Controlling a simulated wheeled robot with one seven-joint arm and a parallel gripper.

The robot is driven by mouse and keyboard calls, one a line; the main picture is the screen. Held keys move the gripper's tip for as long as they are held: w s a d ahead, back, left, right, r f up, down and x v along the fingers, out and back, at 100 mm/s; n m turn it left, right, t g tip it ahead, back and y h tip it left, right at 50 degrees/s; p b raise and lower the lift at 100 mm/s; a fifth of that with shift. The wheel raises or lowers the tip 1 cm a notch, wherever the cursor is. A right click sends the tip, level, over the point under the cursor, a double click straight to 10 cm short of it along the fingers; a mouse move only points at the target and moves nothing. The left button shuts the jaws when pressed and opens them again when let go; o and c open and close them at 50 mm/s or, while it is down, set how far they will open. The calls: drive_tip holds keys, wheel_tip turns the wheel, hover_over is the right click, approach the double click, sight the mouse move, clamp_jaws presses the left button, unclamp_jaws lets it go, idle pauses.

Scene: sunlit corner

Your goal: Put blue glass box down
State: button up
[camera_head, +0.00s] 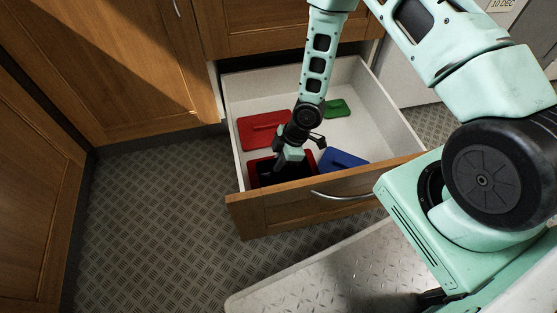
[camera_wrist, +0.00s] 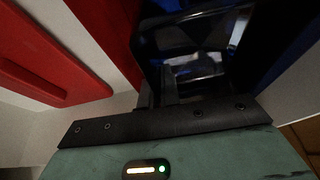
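My gripper (camera_head: 290,166) points down into the open drawer, at its front left, over a red-rimmed container (camera_head: 252,173) with a dark inside. In the wrist view, a dark, shiny, see-through box with blue edges (camera_wrist: 195,62) lies directly ahead of the gripper's dark base. This looks like the blue glass box, but shadow hides its outline. The fingers are mostly lost in the dark, so I cannot tell whether they hold it. In the head view my gripper hides whatever is beneath it.
The drawer (camera_head: 232,95) also holds a flat red piece (camera_head: 262,128), a green piece (camera_head: 338,108) at the back right and a blue piece (camera_head: 343,161) to the right of my gripper. Its wooden front (camera_head: 270,212) rises close before the gripper. Bare drawer floor shows in the middle.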

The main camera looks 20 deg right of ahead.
drive_tip(key=o, duration=0.4)
drive_tip(key=shift+c, duration=0.2)
drive_tip(key=shift+r, duration=0.1)
wheel_tip(320, 180, up, 20)
drive_tip(key=d+f+m+h+p, duration=0.1)
drive_tip(key=d+h+p, duration=0.15)
drive_tip(key=p, duration=0.45)
drive_tip(key=s+a+r+m+h, duration=0.1)
drive_tip(key=a+r, duration=0.1)
drive_tip(key=r, duration=0.4)
drive_tip(key=s+a+r+m, duration=0.2)
drive_tip(key=r, duration=0.3)
drive_tip(key=s+a+r+m, duration=0.2)
drive_tip(key=s+r, duration=0.4)
drive_tip(key=s, duration=0.2)
drive_tip(key=s+a+r+m, duration=0.2)
drive_tip(key=s+r, duration=0.5)
drive_tip(key=s, duration=0.1)
drive_tip(key=shift+a, duration=0.35)
